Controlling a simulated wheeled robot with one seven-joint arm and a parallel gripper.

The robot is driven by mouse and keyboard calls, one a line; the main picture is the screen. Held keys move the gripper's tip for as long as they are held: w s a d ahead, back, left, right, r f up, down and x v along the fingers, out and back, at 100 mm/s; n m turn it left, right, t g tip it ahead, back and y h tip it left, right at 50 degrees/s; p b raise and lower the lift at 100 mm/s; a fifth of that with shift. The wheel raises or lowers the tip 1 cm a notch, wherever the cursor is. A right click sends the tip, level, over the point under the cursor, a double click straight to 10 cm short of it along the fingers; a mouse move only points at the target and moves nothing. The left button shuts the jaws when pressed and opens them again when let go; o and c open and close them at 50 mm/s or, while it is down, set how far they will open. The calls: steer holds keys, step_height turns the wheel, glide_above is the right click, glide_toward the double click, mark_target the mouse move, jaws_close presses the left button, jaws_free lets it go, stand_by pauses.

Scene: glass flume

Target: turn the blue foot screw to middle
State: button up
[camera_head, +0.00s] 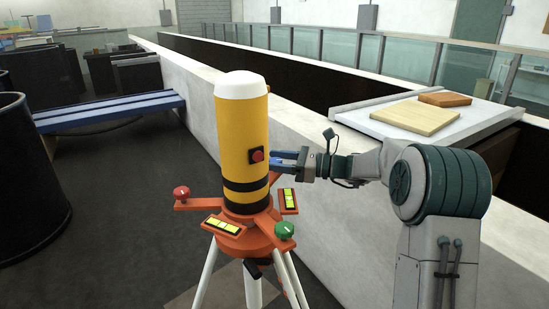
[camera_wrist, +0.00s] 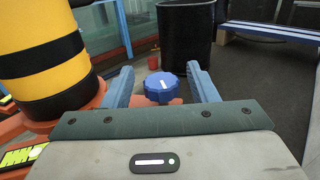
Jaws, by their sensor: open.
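The blue foot screw (camera_wrist: 162,88) is a ribbed knob with a short white mark on its top, seen in the wrist view. It sits between the two blue fingers of my gripper (camera_wrist: 163,78), with a visible gap on each side. In the head view my gripper (camera_head: 284,161) reaches in from the right, behind the yellow instrument (camera_head: 232,140). The blue screw is hidden there. The instrument stands on an orange base (camera_head: 239,238) with a red foot screw (camera_head: 181,192) and a green foot screw (camera_head: 284,230).
Yellow-green bubble levels (camera_head: 222,226) and (camera_head: 289,200) lie on the base, above white tripod legs (camera_head: 252,286). A pale wall (camera_head: 335,185) runs close behind. A board (camera_head: 416,117) rests on a ledge at right. Dark bins (camera_head: 25,170) stand left.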

steer(key=shift+a, duration=0.3)
steer(key=c, duration=1)
steer(key=shift+o, duration=0.2)
steer(key=shift+f+t+b, duration=0.1)
steer(key=shift+t+b, duration=0.2)
